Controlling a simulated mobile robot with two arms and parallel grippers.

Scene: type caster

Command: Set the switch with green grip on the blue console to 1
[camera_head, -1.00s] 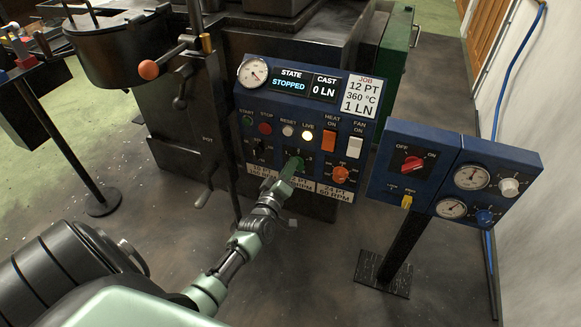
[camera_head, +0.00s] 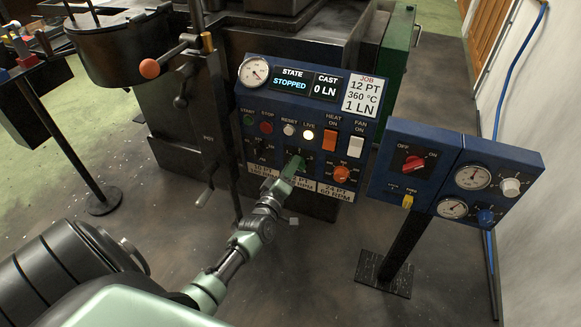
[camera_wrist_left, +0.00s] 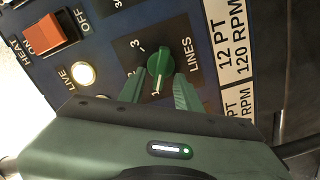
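The blue console (camera_head: 250,97) stands ahead of me in the head view. Its green-grip switch (camera_wrist_left: 160,65), labelled LINES with positions 1, 2 and 3, shows in the left wrist view. The narrow end of its grip appears to point toward the 1. My left gripper (camera_wrist_left: 160,82) is at the switch, with its green fingers apart on either side of the grip's lower end; contact is unclear. In the head view my left gripper (camera_head: 291,169) covers the switch. My right gripper is not in view.
An orange knob (camera_head: 341,174) and orange HEAT switch (camera_head: 330,140) are near the gripper. A second blue panel (camera_head: 385,170) stands on a post to the right. A lever with an orange ball (camera_head: 149,68) is at the left.

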